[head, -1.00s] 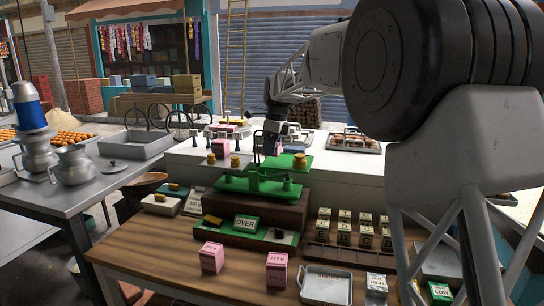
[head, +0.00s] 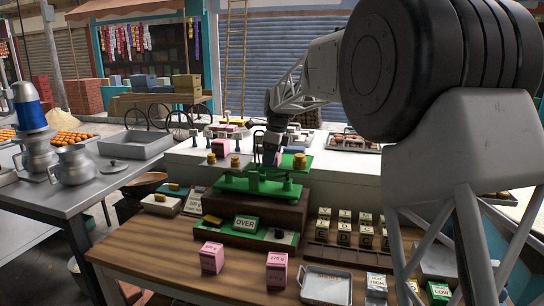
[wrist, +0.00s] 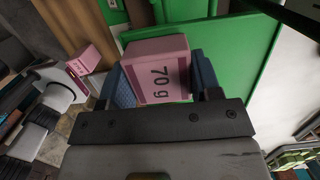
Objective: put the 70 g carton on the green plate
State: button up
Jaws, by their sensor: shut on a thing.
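My gripper (head: 268,148) is shut on the pink 70 g carton (wrist: 160,70), which sits between its blue finger pads in the wrist view. In the head view, the gripper is at the balance scale, by the left side of the green plate (head: 303,169). In the wrist view, the carton overlaps the left part of the green plate (wrist: 237,62). I cannot tell whether the carton touches it.
The green balance body (head: 257,184) stands below. An "OVER" sign (head: 246,222), two pink cartons (head: 212,257) and a metal tray (head: 326,286) are nearer.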

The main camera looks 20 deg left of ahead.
aim_at(278, 155)
jog(key=o, duration=0.9)
jog(key=r, duration=0.4)
jog(key=d+r, duration=0.1)
jog(key=r, duration=0.7)
jog(key=shift+d, duration=0.4)
jog(key=shift+d, duration=0.1)
